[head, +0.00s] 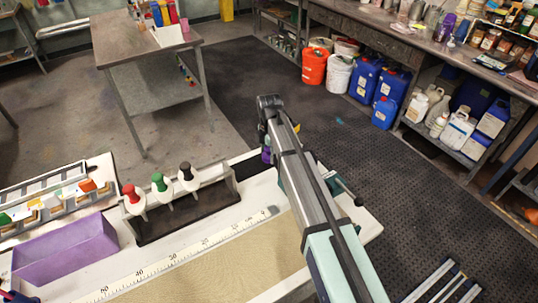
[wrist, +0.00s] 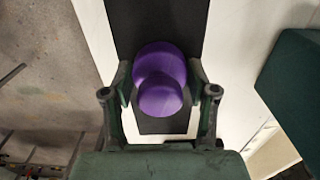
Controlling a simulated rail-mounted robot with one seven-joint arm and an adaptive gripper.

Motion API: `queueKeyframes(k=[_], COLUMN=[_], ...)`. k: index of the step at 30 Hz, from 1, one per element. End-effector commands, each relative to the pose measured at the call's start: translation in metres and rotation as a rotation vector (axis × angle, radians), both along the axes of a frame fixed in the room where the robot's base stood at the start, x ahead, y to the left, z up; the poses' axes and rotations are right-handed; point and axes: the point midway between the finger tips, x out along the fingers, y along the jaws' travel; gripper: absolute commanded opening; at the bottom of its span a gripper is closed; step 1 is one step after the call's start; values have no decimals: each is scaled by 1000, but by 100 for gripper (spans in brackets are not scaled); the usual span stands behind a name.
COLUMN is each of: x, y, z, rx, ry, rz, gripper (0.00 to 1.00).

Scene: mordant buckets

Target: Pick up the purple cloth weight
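The purple cloth weight (wrist: 158,92) has a rounded knob and a wider rounded part, and sits between the two fingers of my gripper (wrist: 160,85) in the wrist view. The fingers lie close along both its sides; I cannot tell whether they press on it. A black strip (wrist: 150,20) shows behind it. In the head view a small bit of purple (head: 266,154) shows beside my arm's end, which hides most of the weight and the fingers. The rack (head: 185,217) to the left holds a red weight (head: 131,194), a green weight (head: 159,183) and a black weight (head: 186,172).
A purple bin (head: 65,250) and a tray of small colored items (head: 50,205) stand left of the rack. A measuring strip (head: 180,257) runs along the front of the white bench. Buckets (head: 314,66) and blue jugs (head: 366,80) stand on the floor at the back right.

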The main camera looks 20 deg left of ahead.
Motion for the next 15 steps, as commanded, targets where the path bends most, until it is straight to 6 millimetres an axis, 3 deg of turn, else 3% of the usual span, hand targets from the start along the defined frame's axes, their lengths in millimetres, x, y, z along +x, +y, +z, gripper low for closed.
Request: queueKeyframes(k=[1, 3, 15], x=[0, 0, 0], y=[0, 0, 0], z=[-1, -1, 3], rx=[-1, -1, 0], ry=[1, 1, 0], rz=[0, 0, 0], gripper=[20, 1, 0])
